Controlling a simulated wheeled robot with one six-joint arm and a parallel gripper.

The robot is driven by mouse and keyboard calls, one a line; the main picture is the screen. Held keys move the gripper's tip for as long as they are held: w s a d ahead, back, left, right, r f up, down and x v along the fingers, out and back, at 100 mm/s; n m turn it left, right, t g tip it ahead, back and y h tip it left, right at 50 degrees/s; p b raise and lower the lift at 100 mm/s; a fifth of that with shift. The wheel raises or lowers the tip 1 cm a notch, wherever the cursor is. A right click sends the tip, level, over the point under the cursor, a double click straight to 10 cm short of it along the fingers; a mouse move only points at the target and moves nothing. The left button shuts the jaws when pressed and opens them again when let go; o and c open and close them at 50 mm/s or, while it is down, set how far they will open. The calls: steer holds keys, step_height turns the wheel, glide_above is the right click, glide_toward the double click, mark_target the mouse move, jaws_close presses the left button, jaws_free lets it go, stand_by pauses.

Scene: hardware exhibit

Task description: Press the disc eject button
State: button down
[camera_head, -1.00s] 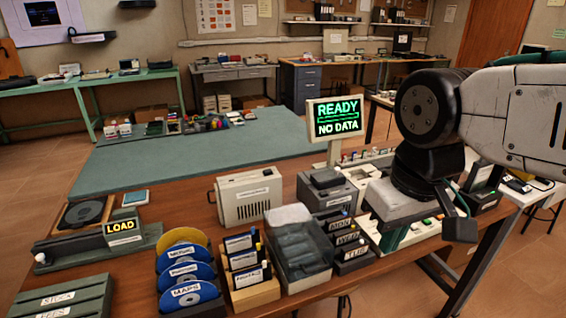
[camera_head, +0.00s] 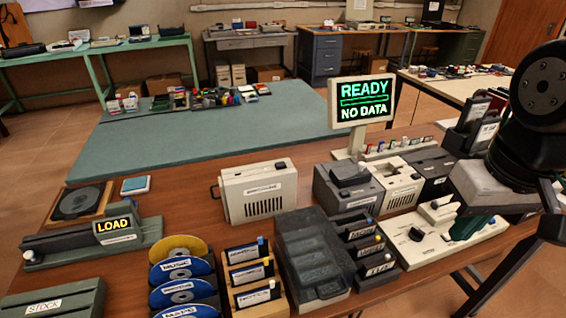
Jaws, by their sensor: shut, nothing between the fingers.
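A dark disc unit (camera_head: 65,243) stands at the left of the wooden table, with a yellow-lit LOAD sign (camera_head: 115,228) on it. A small white round knob (camera_head: 29,256) sits at its left front end. No part is readably marked as an eject button, so I cannot tell which it is. A flat black round platter (camera_head: 82,201) lies behind the unit. My gripper (camera_head: 466,229) is at the far right, shut and empty, above a cream panel with controls. It is far from the disc unit, and the right edge cuts off part of the arm.
Labelled discs (camera_head: 180,268) stand in a rack at the front left. Beside them are a cartridge holder (camera_head: 250,275) and a dark clear-lidded box (camera_head: 312,255). A cream case (camera_head: 258,190) stands mid-table. A screen (camera_head: 362,100) reads READY, NO DATA. The green mat (camera_head: 200,135) behind is mostly clear.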

steer(key=w+a+r+n+t+y, duration=0.1)
steer(key=w+a+y, duration=0.2)
steer(key=w+a, duration=0.55)
steer(key=w+a+r+n+t+y, duration=0.1)
steer(key=w+a+y, duration=0.1)
steer(key=w+a, duration=0.65)
steer(key=t+y, duration=0.2)
glide_above(284, 168)
step_height(284, 168, down, 3)
steer(key=shift+m, duration=0.4)
steer(key=shift+f, duration=4.45)
steer(key=shift+f, duration=0.15)
steer(key=shift+f, duration=0.3)
